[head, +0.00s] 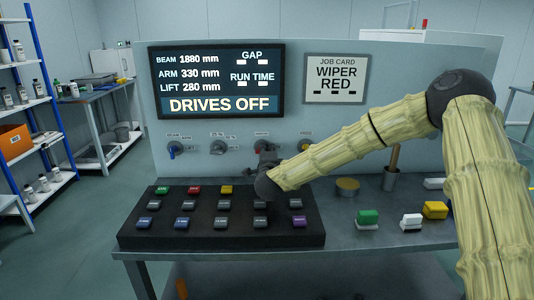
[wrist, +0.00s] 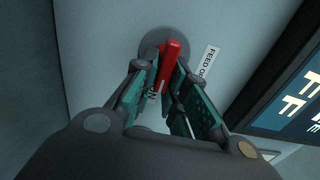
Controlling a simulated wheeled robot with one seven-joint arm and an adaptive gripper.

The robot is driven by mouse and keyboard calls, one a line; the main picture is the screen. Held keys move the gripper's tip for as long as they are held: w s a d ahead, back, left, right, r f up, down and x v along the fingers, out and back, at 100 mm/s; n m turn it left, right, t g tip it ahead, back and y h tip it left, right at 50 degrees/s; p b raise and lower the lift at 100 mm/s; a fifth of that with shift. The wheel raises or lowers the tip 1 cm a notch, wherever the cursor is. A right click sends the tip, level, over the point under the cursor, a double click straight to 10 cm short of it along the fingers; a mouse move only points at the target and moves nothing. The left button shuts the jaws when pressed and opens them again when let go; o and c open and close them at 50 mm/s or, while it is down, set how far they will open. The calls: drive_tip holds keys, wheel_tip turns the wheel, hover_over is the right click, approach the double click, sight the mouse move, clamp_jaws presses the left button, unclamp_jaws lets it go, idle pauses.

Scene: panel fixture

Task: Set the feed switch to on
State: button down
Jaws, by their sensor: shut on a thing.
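The feed switch (wrist: 174,52) is a red lever on a round grey base on the pale panel, in the wrist view. A label starting "FEED O" (wrist: 208,62) is beside it, its end cut off. A partly hidden label ending in "N" (wrist: 153,97) shows between the fingers, near the lever's lower end. My gripper (wrist: 163,78) is shut on the red lever, one finger on each side. In the head view my gripper (head: 266,154) is at the panel, and my wrist hides most of the switch.
A screen (head: 222,80) reads "DRIVES OFF". A blue-handled knob (head: 172,151), a grey knob (head: 218,147) and a yellow knob (head: 305,145) flank the switch. A black button board (head: 135,236) lies below.

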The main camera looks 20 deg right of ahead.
drive_tip(key=c, duration=1.5)
unclamp_jaws()
drive_tip(key=shift+s, duration=0.1)
drive_tip(key=v, duration=1.1)
drive_tip(key=shift+s+a, duration=0.1)
drive_tip(key=shift+s, duration=0.3)
